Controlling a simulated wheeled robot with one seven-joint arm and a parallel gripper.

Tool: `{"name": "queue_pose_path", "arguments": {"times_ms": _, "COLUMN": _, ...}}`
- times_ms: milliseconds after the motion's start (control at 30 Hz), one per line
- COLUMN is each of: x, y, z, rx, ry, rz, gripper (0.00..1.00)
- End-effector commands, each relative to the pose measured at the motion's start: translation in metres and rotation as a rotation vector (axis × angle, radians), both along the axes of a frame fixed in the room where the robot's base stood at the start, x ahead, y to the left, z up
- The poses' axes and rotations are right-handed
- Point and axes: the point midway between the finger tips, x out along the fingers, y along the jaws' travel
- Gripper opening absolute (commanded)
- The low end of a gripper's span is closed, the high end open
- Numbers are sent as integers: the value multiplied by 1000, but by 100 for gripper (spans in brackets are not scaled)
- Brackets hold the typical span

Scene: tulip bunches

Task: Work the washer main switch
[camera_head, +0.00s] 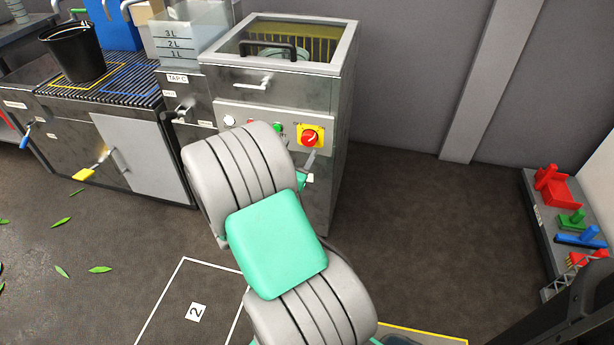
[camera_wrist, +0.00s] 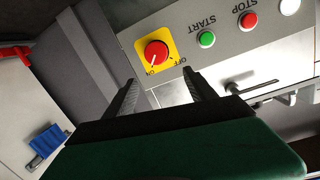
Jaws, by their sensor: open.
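The washer (camera_head: 340,95) is a grey metal cabinet with a glazed lid. Its main switch (camera_head: 310,137) is a red rotary knob on a yellow plate, at the right of the front panel. In the wrist view the knob (camera_wrist: 157,54) has a small white mark towards its lower side, and lettering lies along the plate's lower edge. My gripper (camera_wrist: 160,84) is open and empty, with its two dark fingers pointing towards the switch plate. The knob lies beyond the fingertips, between their lines, and appears apart from them. In the head view my arm hides most of the gripper.
Green START (camera_wrist: 206,39) and red STOP (camera_wrist: 248,21) buttons and a white round one (camera_wrist: 290,6) share the panel. A handle (camera_head: 254,84) juts out above. A slatted bench with a black bucket (camera_head: 74,52) stands left. Floor right of the washer is clear up to a tool shelf (camera_head: 533,220).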

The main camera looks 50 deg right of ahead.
Motion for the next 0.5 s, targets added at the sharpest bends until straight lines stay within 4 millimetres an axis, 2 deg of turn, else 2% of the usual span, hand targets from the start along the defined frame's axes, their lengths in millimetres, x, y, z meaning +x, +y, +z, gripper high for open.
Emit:
{"name": "queue_pose_path", "arguments": {"times_ms": 33, "x": -3, "y": -5, "z": -32, "rx": -41, "ry": -12, "rz": 12, "gripper": 65}}
{"name": "queue_pose_path", "arguments": {"times_ms": 100, "x": -4, "y": -8, "z": -39, "rx": -85, "ry": -30, "rz": 38, "gripper": 65}}
{"name": "queue_pose_path", "arguments": {"times_ms": 267, "x": -1, "y": -17, "z": -36, "rx": -115, "ry": -46, "rz": 59, "gripper": 65}}
{"name": "queue_pose_path", "arguments": {"times_ms": 500, "x": 16, "y": -58, "z": -34, "rx": -114, "ry": -47, "rz": 56, "gripper": 65}}
